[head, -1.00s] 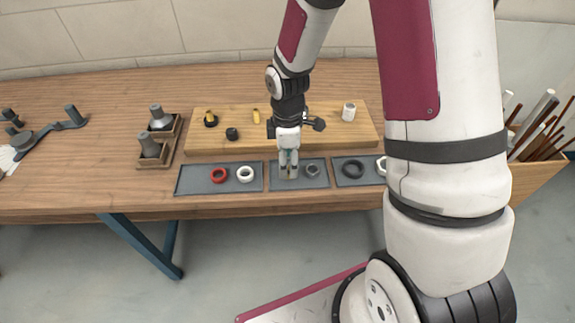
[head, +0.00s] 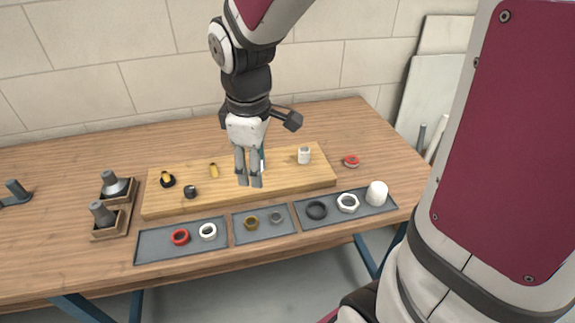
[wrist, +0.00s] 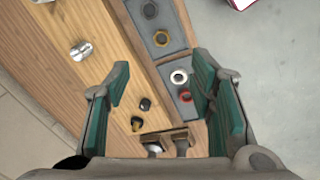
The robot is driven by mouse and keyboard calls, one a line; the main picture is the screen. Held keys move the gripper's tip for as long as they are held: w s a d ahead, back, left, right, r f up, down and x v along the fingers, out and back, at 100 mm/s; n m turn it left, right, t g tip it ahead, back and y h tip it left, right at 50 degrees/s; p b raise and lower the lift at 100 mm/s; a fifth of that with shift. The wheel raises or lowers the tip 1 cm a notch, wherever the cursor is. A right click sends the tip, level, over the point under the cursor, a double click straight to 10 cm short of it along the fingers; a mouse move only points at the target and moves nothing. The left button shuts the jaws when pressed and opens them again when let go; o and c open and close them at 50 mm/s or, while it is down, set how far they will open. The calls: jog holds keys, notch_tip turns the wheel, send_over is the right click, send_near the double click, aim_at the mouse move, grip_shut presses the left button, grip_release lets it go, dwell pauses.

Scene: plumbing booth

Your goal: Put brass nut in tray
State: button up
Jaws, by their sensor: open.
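The brass nut (head: 251,223) lies in the middle grey tray (head: 237,239), left of a grey ring (head: 276,217). In the wrist view the nut (wrist: 161,38) also shows in that tray (wrist: 171,52), near the top. My gripper (head: 249,183) is raised and, in the head view, appears in front of the wooden board, behind the nut. In the wrist view its two green-padded fingers (wrist: 160,88) are spread apart with nothing held between them. The nut is apart from the fingers.
The left tray (head: 153,249) holds a red ring and a white ring. The right tray (head: 333,215) holds a black ring, a white hex nut and a white cap. Small fittings stand on the wooden board (head: 290,184). Grey fittings in wooden holders (head: 113,194) stand at left.

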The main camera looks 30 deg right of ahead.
jog(key=s+r+m+t, duration=0.3)
jog(key=s+r+m, duration=0.6)
jog(key=s, duration=0.5)
jog(key=shift+s+a+r+m+y, duration=0.25)
jog(key=shift+r+m+y, duration=0.05)
jog(key=shift+r+y, duration=0.1)
